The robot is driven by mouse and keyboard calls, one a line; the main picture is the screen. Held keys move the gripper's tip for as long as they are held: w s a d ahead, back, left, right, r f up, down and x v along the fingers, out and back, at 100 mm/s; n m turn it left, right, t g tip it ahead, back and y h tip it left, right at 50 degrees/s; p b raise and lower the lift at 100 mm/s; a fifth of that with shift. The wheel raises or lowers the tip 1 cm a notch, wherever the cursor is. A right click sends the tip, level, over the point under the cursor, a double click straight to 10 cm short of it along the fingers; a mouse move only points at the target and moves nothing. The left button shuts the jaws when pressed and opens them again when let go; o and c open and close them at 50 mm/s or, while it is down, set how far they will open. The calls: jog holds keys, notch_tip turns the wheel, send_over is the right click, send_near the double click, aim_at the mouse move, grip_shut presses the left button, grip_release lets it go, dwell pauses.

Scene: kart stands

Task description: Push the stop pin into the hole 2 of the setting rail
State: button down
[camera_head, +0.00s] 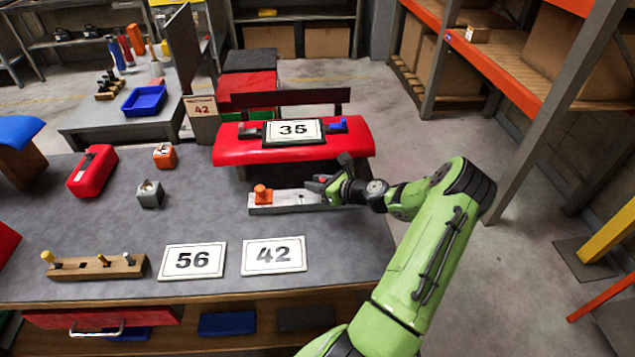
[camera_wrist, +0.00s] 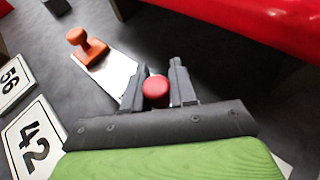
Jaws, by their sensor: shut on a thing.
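The setting rail (camera_head: 290,198) is a pale metal bar on the grey bench, with an orange knobbed block (camera_head: 263,195) at its left end. The rail (camera_wrist: 118,77) and orange block (camera_wrist: 88,47) also show in the wrist view. My gripper (camera_head: 322,184) is over the rail's right part. In the wrist view my gripper (camera_wrist: 158,88) is shut on the stop pin, whose round red head (camera_wrist: 156,90) shows between the fingers. The pin's shaft and the holes near it are hidden, so I cannot tell whether its tip is in a hole.
Number cards 56 (camera_head: 193,261) and 42 (camera_head: 273,256) lie at the bench front, beside a wooden block with pegs (camera_head: 97,266). A red padded stand (camera_head: 350,147) with card 35 (camera_head: 294,132) is behind the rail.

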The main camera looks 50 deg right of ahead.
jog(key=shift+f, duration=0.4)
jog(key=c, duration=0.8)
grip_release()
jog(key=p+v, duration=0.2)
jog(key=v, duration=1.3)
jog(key=shift+s+r+p, duration=0.1)
jog(key=shift+s+p, duration=0.2)
jog(key=shift+s, duration=0.05)
